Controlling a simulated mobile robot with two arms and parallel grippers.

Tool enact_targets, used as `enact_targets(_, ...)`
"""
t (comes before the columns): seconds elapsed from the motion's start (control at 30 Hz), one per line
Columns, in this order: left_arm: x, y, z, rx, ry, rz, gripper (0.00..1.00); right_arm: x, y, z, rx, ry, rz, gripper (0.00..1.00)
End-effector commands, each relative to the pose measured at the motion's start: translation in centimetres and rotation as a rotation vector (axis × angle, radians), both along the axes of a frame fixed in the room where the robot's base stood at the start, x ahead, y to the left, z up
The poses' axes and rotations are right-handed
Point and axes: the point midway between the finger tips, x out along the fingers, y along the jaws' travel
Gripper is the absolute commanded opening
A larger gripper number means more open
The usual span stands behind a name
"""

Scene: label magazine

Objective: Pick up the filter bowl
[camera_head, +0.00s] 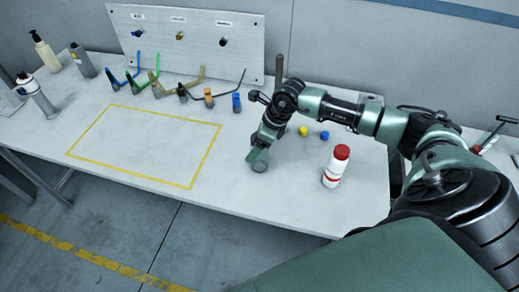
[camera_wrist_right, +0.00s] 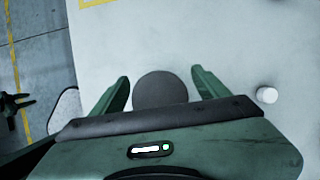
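A round dark grey piece, which I take to be the filter bowl, lies between the fingers of my right gripper in the right wrist view (camera_wrist_right: 160,88). In the head view, a small grey rounded part of it (camera_head: 260,167) shows at the fingertips of my right gripper (camera_head: 257,158), low over the table. The two green fingers (camera_wrist_right: 161,82) are spread, one on each side of the bowl, with a narrow gap visible on both sides. The gripper body hides the bowl's near part. My left gripper does not show in the head view.
On the white table (camera_head: 225,205), a red-capped white bottle (camera_head: 337,166) stands to the right, with yellow (camera_head: 303,131) and blue (camera_head: 324,135) caps behind. A small white cylinder (camera_wrist_right: 267,95) is right of the fingers. A yellow-taped rectangle (camera_head: 128,178) is bare.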

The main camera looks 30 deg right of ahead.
Motion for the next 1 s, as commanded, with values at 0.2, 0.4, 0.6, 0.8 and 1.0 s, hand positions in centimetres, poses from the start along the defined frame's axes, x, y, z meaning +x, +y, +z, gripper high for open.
enact_targets(0.2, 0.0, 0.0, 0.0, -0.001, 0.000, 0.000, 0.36, 0.0, 0.0, 0.0, 0.000, 0.000, 0.000, 0.13)
enact_targets(0.4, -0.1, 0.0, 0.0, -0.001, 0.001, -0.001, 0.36, 0.0, 0.0, 0.1, 0.001, -0.002, 0.000, 0.08)
enact_targets(0.6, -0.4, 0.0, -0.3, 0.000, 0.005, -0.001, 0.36, 0.1, 0.0, 0.8, 0.000, -0.005, 0.000, 0.08)
enact_targets(0.8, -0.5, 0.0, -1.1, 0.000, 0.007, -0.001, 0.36, 0.2, -0.1, 3.5, 0.000, -0.008, 0.000, 0.08)
enact_targets(1.0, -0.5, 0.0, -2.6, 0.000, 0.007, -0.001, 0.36, 0.2, -0.1, 8.9, -0.002, -0.012, 0.002, 0.08)
